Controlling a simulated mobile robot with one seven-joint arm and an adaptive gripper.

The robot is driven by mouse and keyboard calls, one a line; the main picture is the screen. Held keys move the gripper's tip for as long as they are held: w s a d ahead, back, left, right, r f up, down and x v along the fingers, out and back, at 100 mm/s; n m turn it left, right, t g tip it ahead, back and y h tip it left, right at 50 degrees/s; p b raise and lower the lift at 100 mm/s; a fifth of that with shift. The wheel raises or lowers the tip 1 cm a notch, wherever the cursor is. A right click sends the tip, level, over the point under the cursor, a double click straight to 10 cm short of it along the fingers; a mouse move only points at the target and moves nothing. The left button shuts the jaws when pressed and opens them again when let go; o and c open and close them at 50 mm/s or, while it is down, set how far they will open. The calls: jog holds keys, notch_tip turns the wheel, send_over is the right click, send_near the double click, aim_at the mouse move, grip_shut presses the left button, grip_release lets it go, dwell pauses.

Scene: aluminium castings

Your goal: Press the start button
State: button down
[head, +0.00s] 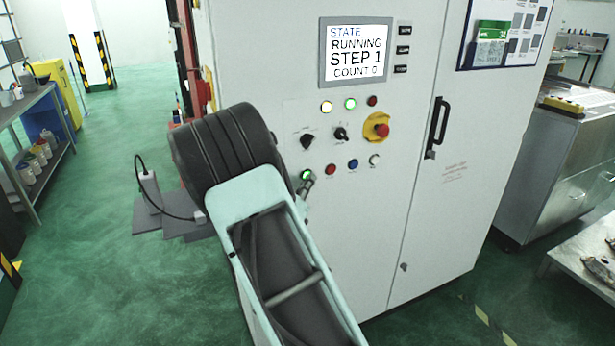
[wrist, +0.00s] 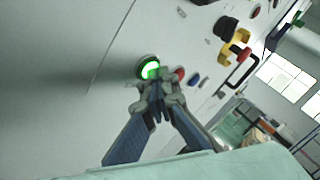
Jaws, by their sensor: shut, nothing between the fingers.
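The start button appears to be the lit green button (head: 306,175) at the left end of the lower button row on the white control cabinet. In the wrist view the green button (wrist: 149,69) glows at my fingertips. My gripper (wrist: 157,85) is shut and empty, its tips at the lower right edge of the button and partly overlapping it. I cannot tell whether they touch it. In the head view my arm hides most of the gripper. The display (head: 356,52) reads STATE RUNNING, STEP 1, COUNT 0.
A red button (head: 330,169), a blue button (head: 353,164) and a white button (head: 375,160) sit to the right. Above are two black selector knobs and a red emergency stop (head: 381,130) on yellow. A black door handle (head: 438,122) sticks out. A steel table (head: 568,262) stands at right.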

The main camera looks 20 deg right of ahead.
jog(key=shift+s, duration=0.1)
dwell(0.3)
jog(key=shift+s, duration=0.7)
jog(key=shift+s+d+p, duration=0.1)
jog(key=shift+s+p, duration=0.3)
jog(key=shift+s, duration=2.1)
